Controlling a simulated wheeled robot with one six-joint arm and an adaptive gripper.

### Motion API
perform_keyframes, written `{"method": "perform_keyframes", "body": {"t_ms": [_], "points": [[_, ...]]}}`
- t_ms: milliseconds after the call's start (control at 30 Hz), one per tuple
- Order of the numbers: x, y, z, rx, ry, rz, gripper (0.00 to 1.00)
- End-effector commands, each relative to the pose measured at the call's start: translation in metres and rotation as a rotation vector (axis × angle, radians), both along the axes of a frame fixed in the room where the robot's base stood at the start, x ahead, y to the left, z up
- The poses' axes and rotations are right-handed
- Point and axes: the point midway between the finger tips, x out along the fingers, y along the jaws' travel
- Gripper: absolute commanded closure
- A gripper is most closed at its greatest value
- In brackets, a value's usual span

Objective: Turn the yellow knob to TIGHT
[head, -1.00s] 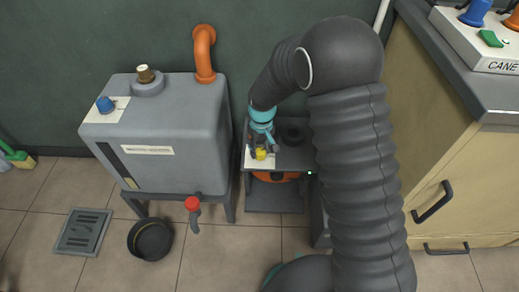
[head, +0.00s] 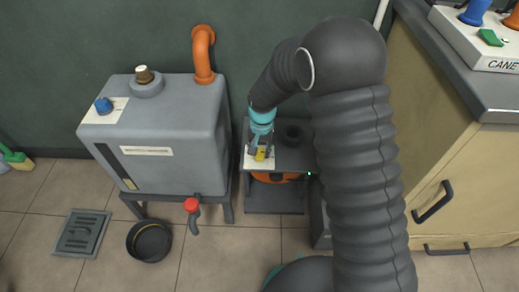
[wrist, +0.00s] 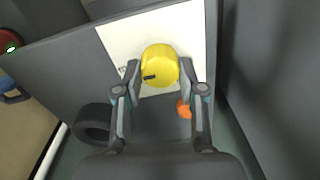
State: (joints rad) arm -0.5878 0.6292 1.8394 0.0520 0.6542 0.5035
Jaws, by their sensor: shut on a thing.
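The yellow knob (head: 261,155) sits on a white label plate (head: 250,163) on top of the grey press in the middle. In the wrist view the knob (wrist: 160,62) is round, with a dark mark low on its left side. My gripper (wrist: 160,74) is shut on the knob, one finger on each side of it. In the head view my gripper (head: 260,147) comes down on the knob from above and partly covers it. The lettering on the plate is mostly hidden, so I cannot read the knob's setting.
A grey tank (head: 160,150) with a blue knob (head: 104,105) and a red tap (head: 191,205) stands left of the press. A black round opening (head: 292,135) is beside the plate. A cabinet (head: 460,180) stands at the right. A black pan (head: 150,240) lies on the floor.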

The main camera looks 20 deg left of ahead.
Motion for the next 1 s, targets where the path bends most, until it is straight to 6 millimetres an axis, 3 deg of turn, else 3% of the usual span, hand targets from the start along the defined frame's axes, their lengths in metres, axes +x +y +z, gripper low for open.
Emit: {"method": "perform_keyframes", "body": {"t_ms": [500,533,633,1000], "points": [[-0.0004,-0.0001,-0.0003,0.000,0.001,-0.021,0.95],[-0.0004,-0.0001,-0.0003,0.000,0.001,-0.021,0.58],[-0.0004,-0.0001,-0.0002,0.000,0.001,-0.020,0.35],[0.0001,0.0000,0.0037,0.000,0.000,-0.020,0.35]]}}
